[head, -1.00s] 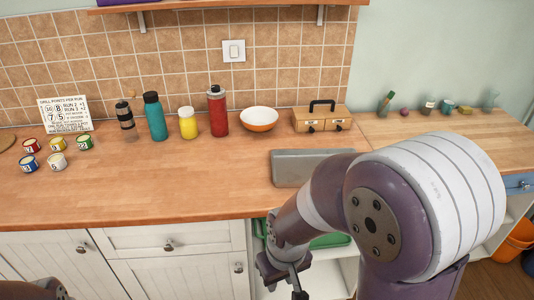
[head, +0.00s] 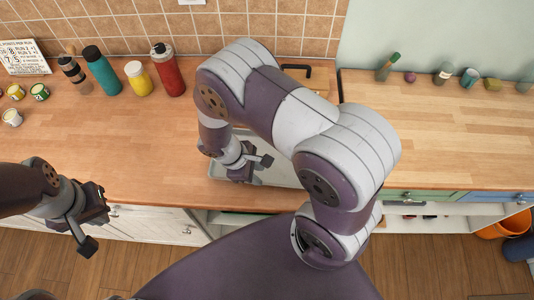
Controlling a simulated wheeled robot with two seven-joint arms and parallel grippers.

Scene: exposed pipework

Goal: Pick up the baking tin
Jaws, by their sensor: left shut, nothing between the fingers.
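The baking tin (head: 279,176) is a grey, shallow rectangular tin. It lies on the wooden counter near its front edge, in the middle of the head view, partly hidden by my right arm. My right gripper (head: 254,167) is over the tin's middle in the picture; I cannot tell whether it touches the tin or how its fingers stand. My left gripper (head: 90,226) is shut and empty, in front of the counter at the lower left, well apart from the tin.
A red bottle (head: 168,69), yellow bottle (head: 138,79) and teal bottle (head: 101,70) stand at the back left. Small tins and a sign (head: 23,58) are further left. A wooden box (head: 320,83) is partly behind my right arm. The counter left of the tin is clear.

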